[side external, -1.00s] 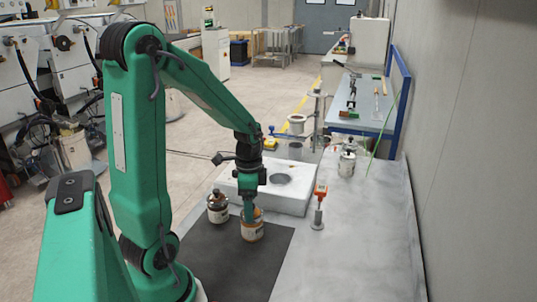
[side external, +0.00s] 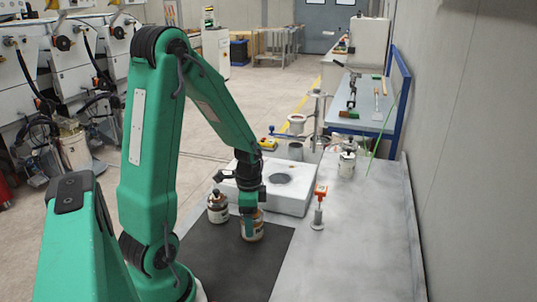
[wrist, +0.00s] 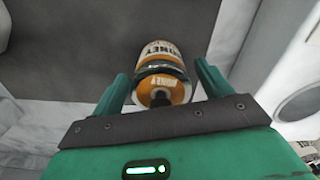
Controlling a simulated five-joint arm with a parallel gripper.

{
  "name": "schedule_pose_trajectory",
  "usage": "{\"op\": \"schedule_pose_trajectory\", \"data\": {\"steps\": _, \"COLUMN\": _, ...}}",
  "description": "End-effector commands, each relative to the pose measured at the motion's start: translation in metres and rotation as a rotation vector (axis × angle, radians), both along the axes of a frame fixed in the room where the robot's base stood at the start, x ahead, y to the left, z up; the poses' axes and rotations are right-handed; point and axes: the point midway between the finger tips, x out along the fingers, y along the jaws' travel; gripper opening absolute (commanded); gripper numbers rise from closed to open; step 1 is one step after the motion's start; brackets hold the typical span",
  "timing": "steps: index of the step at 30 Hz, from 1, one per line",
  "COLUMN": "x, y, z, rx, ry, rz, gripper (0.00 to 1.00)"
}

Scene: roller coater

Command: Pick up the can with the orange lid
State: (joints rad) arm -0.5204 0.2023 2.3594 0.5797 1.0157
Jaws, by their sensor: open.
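The can with the orange lid (side external: 258,229) stands on the dark mat (side external: 240,262) in the side view, partly hidden by my gripper (side external: 250,222). In the wrist view, the can (wrist: 162,62) has an orange and white label with dark lettering and an orange lid with a dark knob. My gripper (wrist: 160,88) is open in the wrist view, with one green finger on each side of the can's lid end. Gaps show between the fingers and the can.
A second can with a dark lid (side external: 217,208) stands close left of my gripper. A white block with a round recess (side external: 298,196) lies behind. An orange-topped tool on a stand (side external: 319,205) is to the right. Another can (side external: 346,165) stands farther back. The right side of the table is clear.

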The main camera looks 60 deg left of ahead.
Motion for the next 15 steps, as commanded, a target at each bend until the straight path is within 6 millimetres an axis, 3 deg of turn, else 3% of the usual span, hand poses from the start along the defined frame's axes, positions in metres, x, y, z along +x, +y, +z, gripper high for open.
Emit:
{"op": "schedule_pose_trajectory", "data": {"steps": 13, "x": 0.0000, "y": -0.0001, "z": 0.0000, "rx": 0.000, "ry": 0.000, "rz": 0.000, "gripper": 0.77}}
{"op": "schedule_pose_trajectory", "data": {"steps": 15, "x": 0.0000, "y": -0.0001, "z": 0.0000, "rx": 0.000, "ry": 0.000, "rz": 0.000, "gripper": 0.66}}
